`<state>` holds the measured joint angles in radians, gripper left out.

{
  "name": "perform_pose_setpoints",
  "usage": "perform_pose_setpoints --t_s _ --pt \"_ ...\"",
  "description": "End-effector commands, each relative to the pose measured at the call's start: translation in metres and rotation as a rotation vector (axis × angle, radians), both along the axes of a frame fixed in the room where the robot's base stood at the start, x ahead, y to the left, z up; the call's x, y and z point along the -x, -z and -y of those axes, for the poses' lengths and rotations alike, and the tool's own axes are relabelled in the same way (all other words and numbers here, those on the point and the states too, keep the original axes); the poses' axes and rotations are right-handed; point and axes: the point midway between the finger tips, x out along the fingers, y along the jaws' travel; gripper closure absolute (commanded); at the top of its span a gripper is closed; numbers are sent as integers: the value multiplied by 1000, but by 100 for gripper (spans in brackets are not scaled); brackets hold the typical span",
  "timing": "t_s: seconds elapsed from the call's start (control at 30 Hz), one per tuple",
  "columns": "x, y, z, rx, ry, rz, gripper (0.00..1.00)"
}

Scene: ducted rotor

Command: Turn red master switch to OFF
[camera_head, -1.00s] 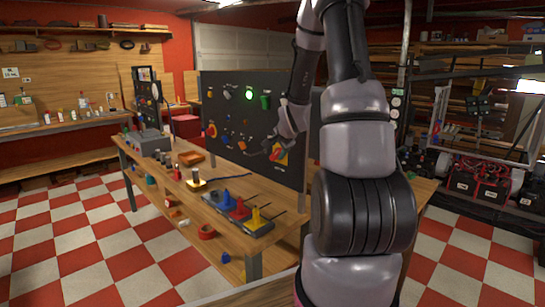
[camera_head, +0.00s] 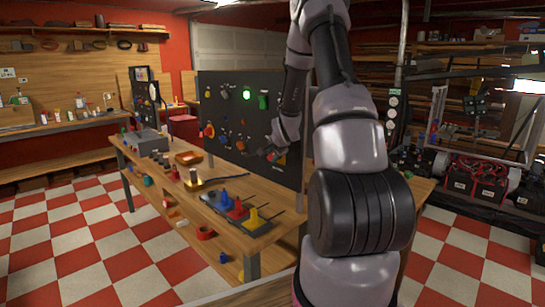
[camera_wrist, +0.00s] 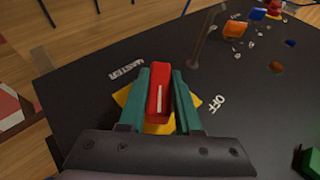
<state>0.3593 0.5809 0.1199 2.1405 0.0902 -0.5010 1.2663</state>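The red master switch handle (camera_wrist: 158,92), with a white line along it, stands between the two teal fingers of my gripper (camera_wrist: 161,75) in the wrist view. The fingers lie close along both its sides and appear shut on it. The yellow plate (camera_wrist: 133,99) is behind the handle and partly hidden by the fingers. The white OFF label (camera_wrist: 216,104) is to the right, and the MASTER label (camera_wrist: 127,70) is to the upper left. The handle's line points up the picture, between these labels. In the head view my gripper (camera_head: 270,155) is at the panel's lower right; the switch is mostly hidden.
The dark upright panel (camera_head: 225,135) carries other knobs and a lit green lamp (camera_head: 247,93). The wooden bench (camera_head: 215,187) holds a block with blue, red and yellow parts (camera_head: 237,213) before the panel. A thin rod (camera_wrist: 205,40) stands near the switch.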

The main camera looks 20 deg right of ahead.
Motion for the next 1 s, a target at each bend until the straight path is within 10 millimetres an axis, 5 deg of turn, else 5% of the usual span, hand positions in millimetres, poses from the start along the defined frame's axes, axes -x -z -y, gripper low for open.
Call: perform_pose_setpoints --t_s 0.47,1.0 --pt "-1 -1 -2 36 -2 -95 100" --pt "-2 -1 -3 180 -6 -477 100"
